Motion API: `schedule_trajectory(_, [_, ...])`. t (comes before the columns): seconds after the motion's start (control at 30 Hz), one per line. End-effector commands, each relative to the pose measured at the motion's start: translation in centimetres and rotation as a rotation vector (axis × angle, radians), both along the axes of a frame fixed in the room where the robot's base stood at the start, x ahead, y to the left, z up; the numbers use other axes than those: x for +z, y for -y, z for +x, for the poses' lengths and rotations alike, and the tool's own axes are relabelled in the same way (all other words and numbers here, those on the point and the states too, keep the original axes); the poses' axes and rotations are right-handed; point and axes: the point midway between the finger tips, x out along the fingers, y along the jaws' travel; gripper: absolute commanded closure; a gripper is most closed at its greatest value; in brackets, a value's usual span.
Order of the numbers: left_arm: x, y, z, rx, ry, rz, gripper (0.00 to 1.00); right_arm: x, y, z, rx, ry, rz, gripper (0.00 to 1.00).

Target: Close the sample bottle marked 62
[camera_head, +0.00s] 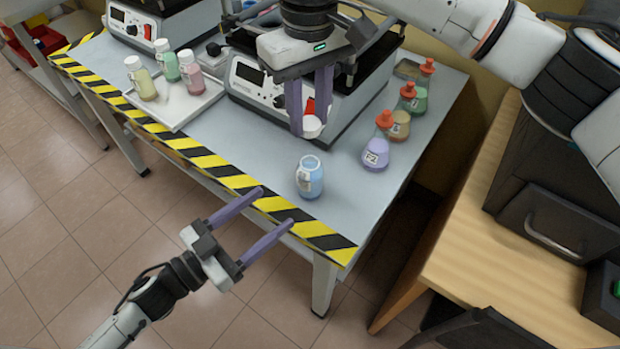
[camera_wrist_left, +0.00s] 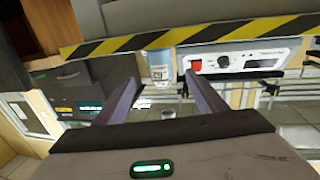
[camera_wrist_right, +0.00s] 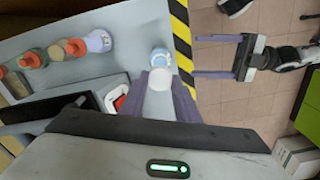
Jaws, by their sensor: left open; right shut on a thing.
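An open bottle (camera_head: 310,177) with blue contents stands upright near the striped front edge of the table. Its label reads roughly 62 in the left wrist view (camera_wrist_left: 160,75), though it is small there. My right gripper (camera_head: 312,118) is shut on a white cap (camera_head: 312,127), held above and behind the bottle, apart from it. The cap also shows between the fingers in the right wrist view (camera_wrist_right: 159,79), with the bottle (camera_wrist_right: 160,58) just beyond. My left gripper (camera_head: 277,207) is open and empty in front of the table edge, its fingers pointing toward the bottle.
Several flasks with red stoppers, such as a purple one (camera_head: 376,150), stand to the bottle's right. A white tray (camera_head: 180,108) with capped bottles is at the left. A grey instrument (camera_head: 255,85) stands behind the right gripper. The table right around the bottle is clear.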

Motion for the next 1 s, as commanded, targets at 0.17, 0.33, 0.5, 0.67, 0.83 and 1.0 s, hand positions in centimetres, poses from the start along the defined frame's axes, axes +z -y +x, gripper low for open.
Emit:
schedule_trajectory(0.17, [0.1, 0.6, 0.6, 0.001, 0.002, -0.002, 0.35, 0.0, 0.0, 0.0, 0.000, 0.000, 0.000, 0.92])
schedule_trajectory(0.33, [0.2, 2.5, 2.4, 0.001, 0.004, -0.003, 0.35, 0.0, 0.0, 0.0, 0.000, 0.000, 0.000, 0.92])
schedule_trajectory(0.5, [0.2, 4.9, 4.7, 0.002, 0.003, -0.004, 0.35, 0.0, 0.0, 0.0, 0.000, 0.000, 0.000, 0.92])
schedule_trajectory(0.67, [0.2, 7.0, 6.5, 0.002, 0.002, -0.002, 0.35, 0.0, 0.0, 0.0, 0.000, 0.000, 0.000, 0.92])
schedule_trajectory(0.83, [0.1, 8.3, 7.8, 0.002, 0.001, -0.002, 0.35, 0.0, 0.0, 0.0, 0.000, 0.000, 0.000, 0.92])
schedule_trajectory(1.0, [0.0, 8.8, 8.2, 0.002, 0.001, -0.001, 0.35, 0.0, 0.0, 0.0, 0.000, 0.000, 0.000, 0.92])
